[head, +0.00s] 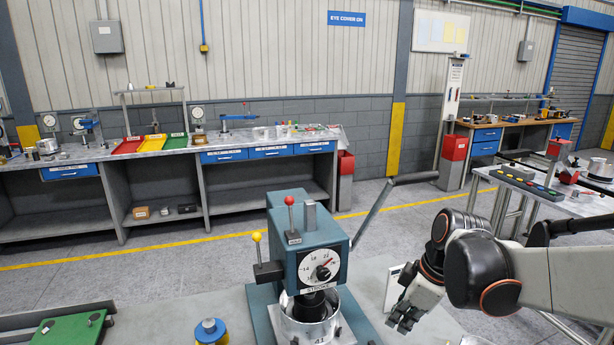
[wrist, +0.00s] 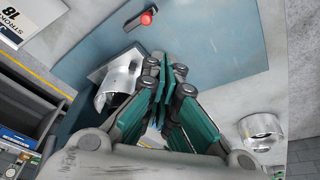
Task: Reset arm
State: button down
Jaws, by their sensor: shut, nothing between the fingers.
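My gripper (head: 404,317) hangs at the end of my bent arm, to the right of the teal press (head: 313,243) and above the grey bench. In the wrist view my gripper (wrist: 170,75) shows its teal-padded fingers together, with nothing between them. The press has a dial, a red knob, a yellow knob and a long lever slanting up to the right. A silver metal cup (head: 309,325) stands under its ram, apart from my gripper. The wrist view shows a silver curved part (wrist: 118,82) left of the fingers and a silver cylinder (wrist: 261,130) to their right.
A white card (head: 393,287) stands between the press and my gripper. A blue and yellow cylinder (head: 211,333) and a green board (head: 66,331) are at front left. A side table (head: 560,207) stands at right. Beyond the bench is open floor up to the long workbench (head: 190,148).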

jog(key=s+r+m+t+h+b, duration=0.2)
jog(key=s+m+t, duration=0.3)
jog(key=s+m, duration=0.7)
jog(key=shift+s+r+h, duration=0.3)
jog(key=shift+s+r, duration=0.05)
jog(key=shift+s, duration=0.45)
jog(key=c, duration=2.4)
grip_release()
jog(key=shift+d, duration=0.1)
